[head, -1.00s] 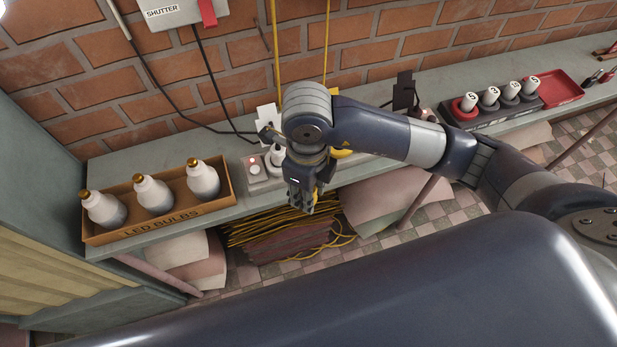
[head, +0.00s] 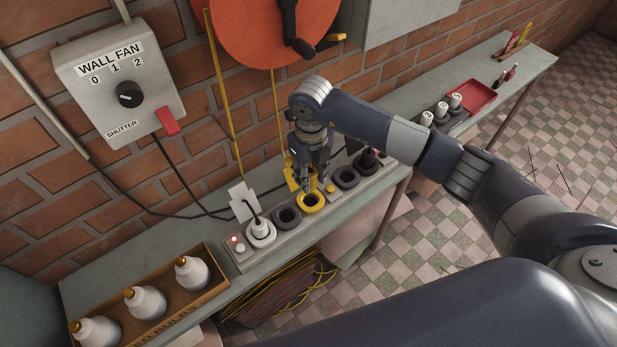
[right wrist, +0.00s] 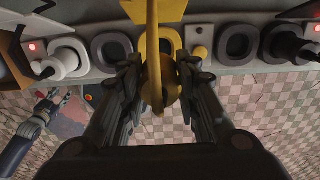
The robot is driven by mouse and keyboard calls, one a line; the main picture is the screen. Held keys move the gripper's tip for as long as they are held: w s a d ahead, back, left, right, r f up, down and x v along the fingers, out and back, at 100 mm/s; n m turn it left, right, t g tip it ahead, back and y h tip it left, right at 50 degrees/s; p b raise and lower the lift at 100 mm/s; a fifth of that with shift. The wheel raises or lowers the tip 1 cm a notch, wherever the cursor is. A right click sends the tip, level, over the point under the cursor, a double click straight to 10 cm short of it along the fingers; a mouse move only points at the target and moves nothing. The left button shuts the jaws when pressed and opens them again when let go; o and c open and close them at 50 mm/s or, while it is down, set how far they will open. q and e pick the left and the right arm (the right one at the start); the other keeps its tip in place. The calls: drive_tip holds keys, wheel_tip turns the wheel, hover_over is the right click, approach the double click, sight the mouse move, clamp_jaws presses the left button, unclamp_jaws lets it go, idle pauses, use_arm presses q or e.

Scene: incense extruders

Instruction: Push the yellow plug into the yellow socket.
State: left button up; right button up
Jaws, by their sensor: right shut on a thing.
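The yellow socket (head: 311,203) is a round ring in the grey socket strip on the bench. In the right wrist view its yellow surround (right wrist: 172,42) shows behind the yellow cable. My right gripper (head: 316,185) points down just above the socket. It is shut on the yellow plug (right wrist: 158,92), which sits between the fingers in the right wrist view. The fingers mostly hide the plug in the head view, and I cannot tell whether it touches the socket. My left gripper (right wrist: 46,104) shows small at the lower left of the right wrist view; its jaws are unclear.
A white plug (head: 261,232) fills the left socket, and a black plug (head: 370,160) is at the right. Empty grey sockets (head: 288,217) flank the yellow one. A yellow tag (head: 291,176) hangs behind my gripper. A bulb box (head: 213,262) stands at left, a red tray (head: 478,96) farther right.

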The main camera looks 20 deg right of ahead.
drive_tip(key=shift+s+f, duration=0.1)
drive_tip(key=shift+f, duration=0.35)
drive_tip(key=shift+f+b, duration=0.35)
drive_tip(key=shift+b, duration=0.05)
drive_tip(key=shift+f+b, duration=0.95)
drive_tip(key=shift+f, duration=0.75)
use_arm(q)
wheel_tip(320, 180, down, 3)
drive_tip(key=shift+a+f, duration=0.15)
drive_tip(key=shift+w+f+b, duration=0.25)
drive_tip(key=shift+f+b, duration=0.05)
drive_tip(key=shift+b, duration=0.15)
use_arm(e)
drive_tip(key=shift+f, duration=0.15)
use_arm(q)
drive_tip(key=shift+f+b, duration=1.2)
use_arm(e)
drive_tip(key=shift+f, duration=1.3)
